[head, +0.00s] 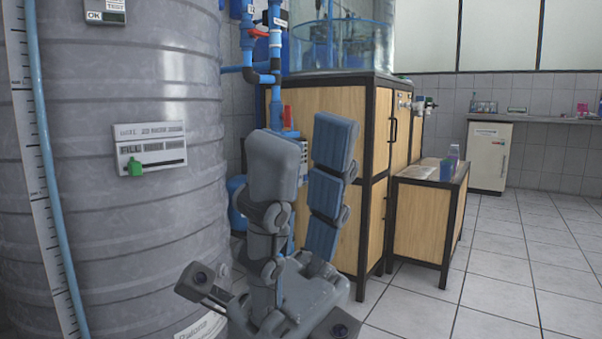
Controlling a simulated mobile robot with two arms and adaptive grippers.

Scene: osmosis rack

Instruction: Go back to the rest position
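My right gripper (306,150) rises in the lower middle of the head view with its grey jointed fingers pointing up. A clear gap shows between the fingers, so it is open, and nothing is held in it. It stands in front of a wooden cabinet (350,240) and to the right of a large grey ribbed tank (180,70). My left gripper is not in view.
The tank fills the left side, with a white panel (150,150) and a blue tube beside a scale. Blue pipes (275,50) run behind the gripper. A low wooden cabinet (420,220) stands to the right. The tiled floor (500,270) is clear at the right.

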